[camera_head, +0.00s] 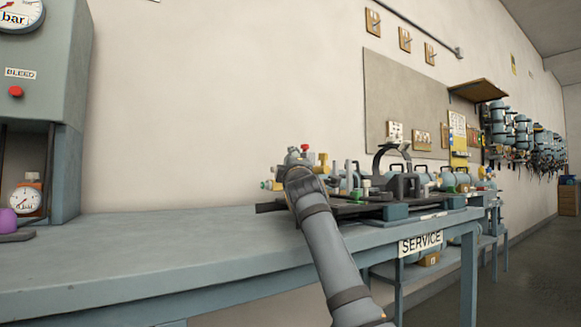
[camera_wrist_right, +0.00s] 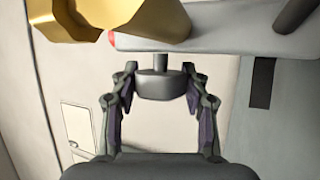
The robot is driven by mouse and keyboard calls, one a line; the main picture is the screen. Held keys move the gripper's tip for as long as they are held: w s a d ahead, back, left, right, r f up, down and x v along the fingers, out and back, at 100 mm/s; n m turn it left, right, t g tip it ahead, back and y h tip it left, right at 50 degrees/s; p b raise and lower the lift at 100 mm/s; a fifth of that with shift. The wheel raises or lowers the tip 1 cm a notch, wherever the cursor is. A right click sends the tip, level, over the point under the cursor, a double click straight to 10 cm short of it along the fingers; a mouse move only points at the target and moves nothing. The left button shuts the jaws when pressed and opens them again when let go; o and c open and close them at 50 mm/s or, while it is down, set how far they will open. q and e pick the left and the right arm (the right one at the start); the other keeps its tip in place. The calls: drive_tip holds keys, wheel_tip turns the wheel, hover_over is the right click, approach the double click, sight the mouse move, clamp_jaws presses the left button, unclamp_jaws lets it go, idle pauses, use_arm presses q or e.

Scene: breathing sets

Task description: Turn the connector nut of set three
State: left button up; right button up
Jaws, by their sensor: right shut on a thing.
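In the right wrist view, my right gripper (camera_wrist_right: 160,78) has its fingers on both sides of a short grey round piece (camera_wrist_right: 159,86), which looks like a connector nut. A thin stem joins this piece to a grey bar above it. In the head view, my right arm reaches up to a breathing set (camera_head: 319,169) on the service bench, and its wrist hides the fingers and the held piece. No readable number shows which set this is. My left gripper is in neither view.
A large golden part (camera_wrist_right: 120,15) is close above the fingers. More fittings and a black hoop (camera_head: 391,150) crowd the bench right of my wrist.

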drive_tip(key=o, duration=1.2)
drive_tip(key=shift+f, duration=0.1)
